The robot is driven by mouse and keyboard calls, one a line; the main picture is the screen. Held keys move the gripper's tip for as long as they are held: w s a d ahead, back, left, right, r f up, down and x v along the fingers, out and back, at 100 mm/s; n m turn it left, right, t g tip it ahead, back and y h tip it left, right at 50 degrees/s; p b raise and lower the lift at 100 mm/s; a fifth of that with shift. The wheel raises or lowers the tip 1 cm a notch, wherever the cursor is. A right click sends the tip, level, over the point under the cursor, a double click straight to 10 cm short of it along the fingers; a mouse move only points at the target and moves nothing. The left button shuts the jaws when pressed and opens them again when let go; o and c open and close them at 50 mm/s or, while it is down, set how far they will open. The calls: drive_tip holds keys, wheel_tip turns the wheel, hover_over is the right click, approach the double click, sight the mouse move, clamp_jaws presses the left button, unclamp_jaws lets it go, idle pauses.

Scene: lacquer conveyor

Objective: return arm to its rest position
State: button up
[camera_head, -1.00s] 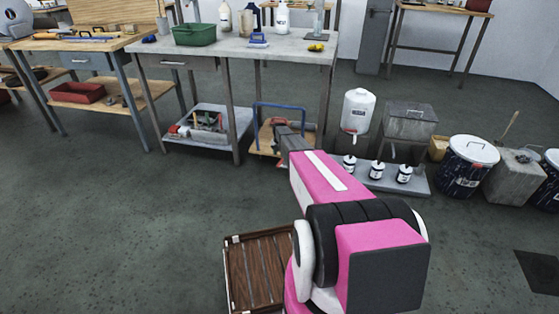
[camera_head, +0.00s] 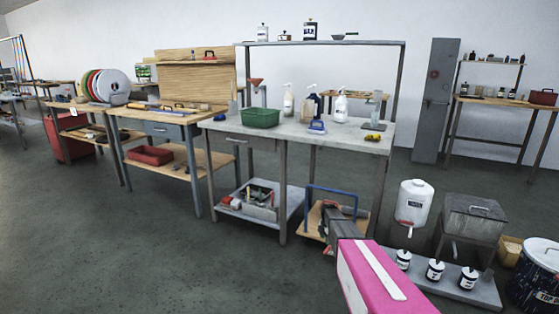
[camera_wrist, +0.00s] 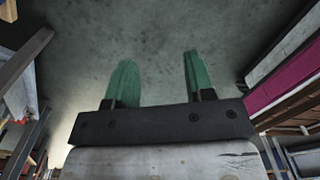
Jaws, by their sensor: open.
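My gripper shows in the wrist view (camera_wrist: 158,80) with two green fingers set well apart and nothing between them. It is open and empty. In the head view my pink and grey arm reaches in from the bottom, and its dark end (camera_head: 338,226) lies in front of the low wooden cart with the blue handle (camera_head: 312,220). The fingertips cannot be made out in the head view. Grey floor shows beyond the fingers in the wrist view.
A grey-topped workbench (camera_head: 340,140) holds a green bin (camera_head: 261,118), bottles and a blue tool. A white canister (camera_head: 413,203), small labelled cans (camera_head: 435,270) and a drum (camera_head: 540,276) stand at right. A wooden bench (camera_head: 180,122) is at left. The left floor is clear.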

drive_tip(key=s+a+r+m, duration=0.3)
drive_tip(key=s+r+m, duration=0.3)
drive_tip(key=s, duration=0.7)
drive_tip(key=s+a+r+m, duration=0.3)
drive_tip(key=s+r+m, duration=0.4)
drive_tip(key=s, duration=0.6)
drive_tip(key=s+a+r+m, duration=0.3)
drive_tip(key=s+r+m, duration=0.3)
drive_tip(key=s+m, duration=0.3)
drive_tip(key=s, duration=0.4)
drive_tip(key=shift+r, duration=0.15)
